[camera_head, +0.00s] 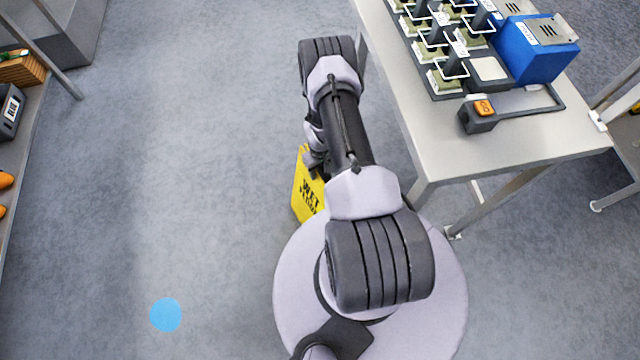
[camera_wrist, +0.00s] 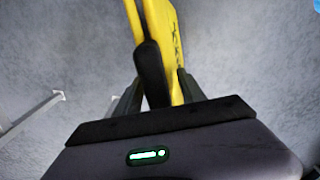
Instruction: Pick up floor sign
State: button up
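The floor sign (camera_head: 306,195) is yellow with black "WET FLOOR" lettering. In the head view it is beside my round base, partly hidden behind my arm. In the wrist view the yellow sign (camera_wrist: 165,35) reaches down between the two dark fingers of my gripper (camera_wrist: 160,82). A black rounded piece, perhaps the sign's handle, also lies between them. The fingers stand close on either side of the sign, but whether they press on it is unclear. In the head view my gripper (camera_head: 314,165) is at the sign's upper end, mostly hidden by my arm. I cannot tell whether the sign touches the floor.
A metal table (camera_head: 520,145) stands to the right, close to my arm, with a blue box (camera_head: 540,50) and several small devices on it. A shelf (camera_head: 35,95) with goods runs along the left edge. The grey floor between is clear except for a flat blue disc (camera_head: 166,314).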

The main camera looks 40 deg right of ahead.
grip_shut()
dwell(1.2)
